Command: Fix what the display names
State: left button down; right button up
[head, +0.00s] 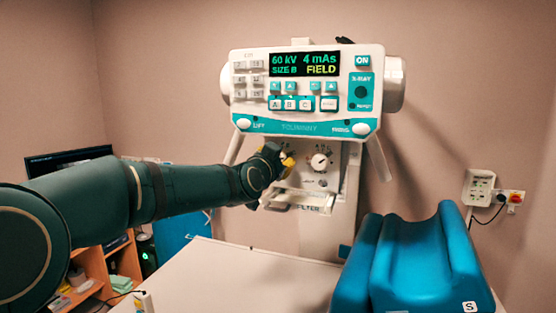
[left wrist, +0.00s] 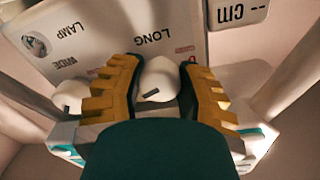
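The display (head: 305,64) on the x-ray unit reads "60 kV 4 mAs SIZE B FIELD", with FIELD in yellow. My left gripper (head: 287,160) is at the lower panel under the console. In the left wrist view its yellow fingers (left wrist: 158,75) lie on both sides of a white knob (left wrist: 160,72) by the label LONG and appear closed on it. A dark mark shows on that knob. A second white knob (left wrist: 68,97), near the label WIDE, is partly hidden by a finger. A selector dial (head: 320,161) marked A B C is right of the gripper. My right gripper is out of view.
A drawer marked FILTER (head: 302,202) is just below the gripper. A small readout (left wrist: 242,11) shows "-- cm". A white table (head: 225,270) and a blue cradle marked S (head: 415,255) stand in front. A wall socket with a red button (head: 515,198) is at right.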

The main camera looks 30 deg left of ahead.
pick_arm(q)
jog(key=n+b, duration=0.2)
jog(key=n, duration=0.1)
jog(key=shift+f, duration=0.1)
jog(key=shift+n+b, duration=1.15)
jog(key=shift+n, duration=1.25)
jog(key=c, duration=0.5)
grip_release()
jog(key=shift+c, duration=0.2)
jog(key=s+d, duration=0.2)
jog(key=s, duration=0.9)
jog(key=shift+s+d, duration=0.2)
jog(key=shift+s, duration=0.2)
